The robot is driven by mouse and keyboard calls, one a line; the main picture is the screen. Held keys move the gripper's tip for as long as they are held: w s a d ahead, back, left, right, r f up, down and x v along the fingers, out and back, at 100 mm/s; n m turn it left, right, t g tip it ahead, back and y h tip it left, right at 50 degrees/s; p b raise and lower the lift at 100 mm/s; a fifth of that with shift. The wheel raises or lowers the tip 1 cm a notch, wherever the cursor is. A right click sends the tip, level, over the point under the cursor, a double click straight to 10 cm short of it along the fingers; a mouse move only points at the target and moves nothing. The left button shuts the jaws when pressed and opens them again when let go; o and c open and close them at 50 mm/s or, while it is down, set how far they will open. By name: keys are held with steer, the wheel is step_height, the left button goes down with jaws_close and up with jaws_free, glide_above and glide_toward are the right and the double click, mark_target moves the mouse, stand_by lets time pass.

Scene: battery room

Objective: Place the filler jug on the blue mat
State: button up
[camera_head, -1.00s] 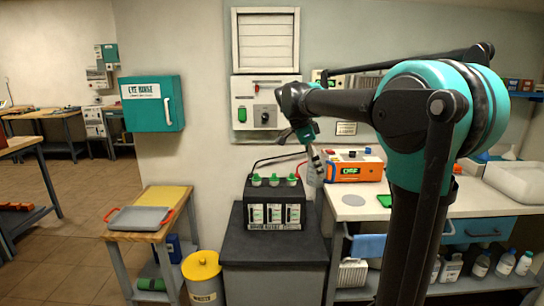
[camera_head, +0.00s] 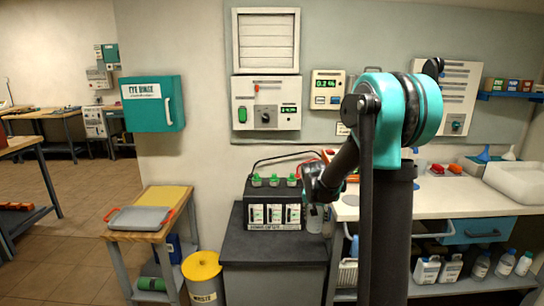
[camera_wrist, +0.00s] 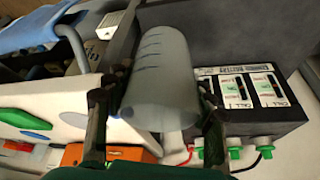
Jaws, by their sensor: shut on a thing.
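My gripper (camera_wrist: 158,112) is shut on the filler jug (camera_wrist: 160,78), a translucent grey, tapered vessel with dark level lines. In the head view, my gripper (camera_head: 318,196) holds the jug (camera_head: 314,218) low beside the right end of the black battery (camera_head: 273,213), by the white bench's left end. I cannot tell whether the jug touches anything beneath. No blue mat shows clearly on the bench, where my arm covers much of the top.
The battery with green caps stands on a dark cabinet (camera_head: 272,255). The white bench (camera_head: 455,196) carries a white basin (camera_head: 516,180) at right. The orange charger (camera_wrist: 130,153) is close to the gripper. A small wooden table (camera_head: 150,228) and yellow bin (camera_head: 203,270) stand at left.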

mark_target(319, 231)
steer(key=f+n, duration=0.1)
steer(key=f, duration=0.1)
steer(key=d+f+n+y, duration=0.1)
steer(key=f, duration=0.1)
steer(key=f+n, duration=0.2)
steer(key=shift+d, duration=0.35)
steer(key=shift+s+d+f+n+y, duration=0.1)
steer(key=shift+s+f+n+y, duration=0.2)
steer(key=shift+f, duration=0.3)
steer(key=s+f, duration=0.5)
steer(key=f, duration=0.1)
steer(key=shift+s+f, duration=0.15)
steer(key=shift+f, duration=0.15)
